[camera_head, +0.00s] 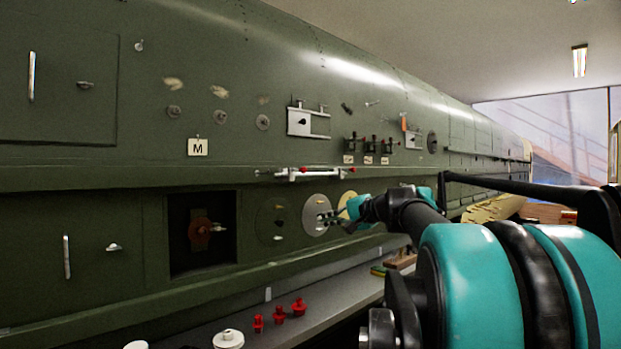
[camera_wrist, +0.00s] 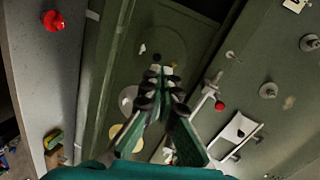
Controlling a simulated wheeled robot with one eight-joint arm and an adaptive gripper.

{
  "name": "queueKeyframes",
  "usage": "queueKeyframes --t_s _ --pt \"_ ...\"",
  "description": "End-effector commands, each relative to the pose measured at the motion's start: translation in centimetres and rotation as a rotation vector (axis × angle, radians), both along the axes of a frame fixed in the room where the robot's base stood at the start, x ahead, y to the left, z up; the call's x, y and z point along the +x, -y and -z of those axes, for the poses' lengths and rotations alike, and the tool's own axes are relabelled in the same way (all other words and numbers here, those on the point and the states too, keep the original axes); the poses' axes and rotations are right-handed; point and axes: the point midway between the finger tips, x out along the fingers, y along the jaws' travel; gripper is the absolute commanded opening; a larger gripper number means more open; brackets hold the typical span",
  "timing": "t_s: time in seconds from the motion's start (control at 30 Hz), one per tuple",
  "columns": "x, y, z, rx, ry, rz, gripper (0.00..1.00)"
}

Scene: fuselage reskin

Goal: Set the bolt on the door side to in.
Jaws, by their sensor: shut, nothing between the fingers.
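My gripper (camera_head: 328,216) is shut and empty. In the head view its fingertips are in front of a pale round disc (camera_head: 312,207) on the lower green panel; I cannot tell if they touch. In the wrist view the closed fingers (camera_wrist: 165,76) point at the panel. A silver bar fitting with red knobs (camera_head: 312,173) runs along the ledge above. Part of it shows in the wrist view (camera_wrist: 204,101). Two white bolt plates sit higher, one nearer (camera_head: 301,121) and one farther right (camera_head: 412,140) by an orange tag. I cannot tell which is the door-side bolt.
A dark square opening (camera_head: 181,246) with a red-brown part is left of the discs. A yellow disc (camera_head: 347,204) is beside my gripper. Red plugs (camera_head: 299,307) stand on the grey shelf (camera_head: 332,290) below. Three small red-topped switches (camera_head: 369,145) sit above the bar.

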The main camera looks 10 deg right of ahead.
Motion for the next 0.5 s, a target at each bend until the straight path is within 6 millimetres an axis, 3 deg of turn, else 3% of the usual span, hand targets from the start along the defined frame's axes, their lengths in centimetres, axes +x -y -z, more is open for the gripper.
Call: queueKeyframes --t_s 0.03,0.1,0.2,0.33,0.5 --pt "0.7 1.2 -3.5 0.062 0.026 0.032 0.00" --pt "1.2 2.5 -7.6 0.143 0.059 0.066 0.00" --pt "1.6 3.8 -11.7 0.224 0.093 0.100 0.00" --pt "1.8 4.6 -14.1 0.272 0.114 0.120 0.00" --pt "2.9 3.9 -14.3 0.279 0.116 0.118 0.00"
